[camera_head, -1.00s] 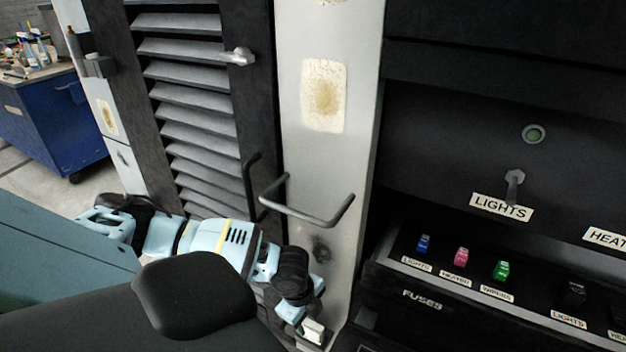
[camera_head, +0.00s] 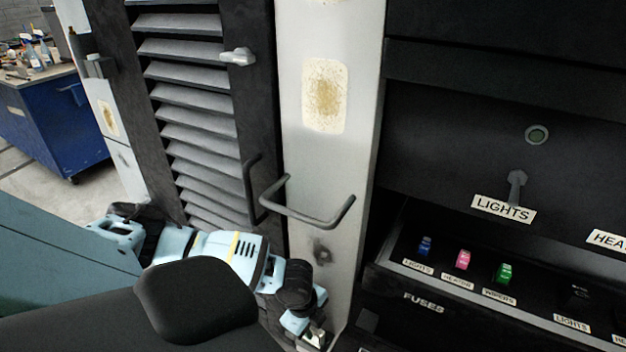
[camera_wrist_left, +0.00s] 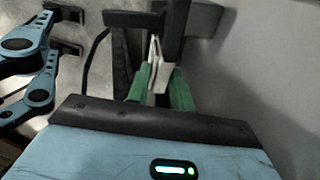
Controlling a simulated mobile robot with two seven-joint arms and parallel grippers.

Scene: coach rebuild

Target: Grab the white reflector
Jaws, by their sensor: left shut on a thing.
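My left gripper (camera_head: 314,340) is low in the middle of the head view, close to the foot of the pale pillar. In the left wrist view the green pads of the left gripper (camera_wrist_left: 158,85) are closed on a thin white piece, the white reflector (camera_wrist_left: 156,68), standing edge-on between them. Dark parts beyond the fingers partly hide it. In the head view only a small pale bit shows at the fingertips. My right gripper is not in view.
A grey bar handle (camera_head: 305,215) sticks out of the pillar above my left gripper. A louvred panel (camera_head: 190,100) is to its left. An open fuse drawer (camera_head: 423,297) with colored fuses is at right. A blue workbench (camera_head: 45,125) stands far left.

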